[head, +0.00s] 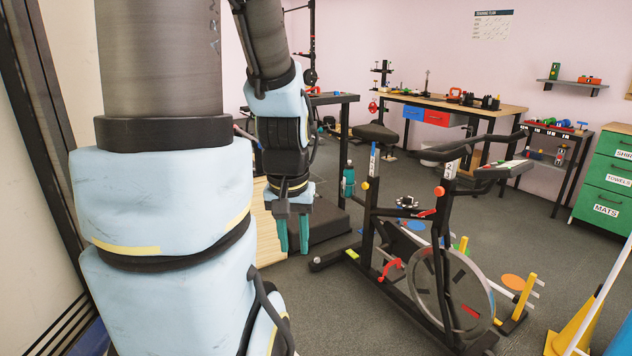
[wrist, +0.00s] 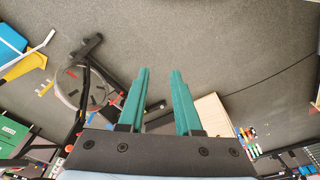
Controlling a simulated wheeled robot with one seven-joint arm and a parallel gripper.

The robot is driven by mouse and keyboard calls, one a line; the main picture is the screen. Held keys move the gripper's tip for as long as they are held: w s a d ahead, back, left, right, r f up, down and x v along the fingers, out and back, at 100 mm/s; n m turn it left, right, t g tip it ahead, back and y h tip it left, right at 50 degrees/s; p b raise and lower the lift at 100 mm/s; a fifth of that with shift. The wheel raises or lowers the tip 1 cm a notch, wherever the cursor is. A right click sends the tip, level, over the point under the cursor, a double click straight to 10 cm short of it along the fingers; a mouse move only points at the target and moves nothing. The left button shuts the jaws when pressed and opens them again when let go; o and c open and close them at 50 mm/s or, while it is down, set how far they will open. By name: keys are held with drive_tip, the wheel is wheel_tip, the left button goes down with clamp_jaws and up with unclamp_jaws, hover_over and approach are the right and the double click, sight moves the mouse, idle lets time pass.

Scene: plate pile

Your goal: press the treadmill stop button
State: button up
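My gripper (head: 293,248) hangs pointing down left of the middle in the head view, its two teal fingers apart with nothing between them. The fingers also show spread and empty in the wrist view (wrist: 160,75), over grey floor. Behind my gripper is a low dark deck (head: 328,222) with a black upright frame (head: 346,140), which looks like the treadmill, partly hidden by my arm. I cannot make out a stop button in either view.
An exercise bike (head: 440,255) stands right of my gripper. A pale slatted wooden thing (head: 268,225) is close behind my arm. A workbench (head: 450,108) and green drawers (head: 604,180) line the back. Grey floor is open in front.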

clamp_jaws()
idle(1.4)
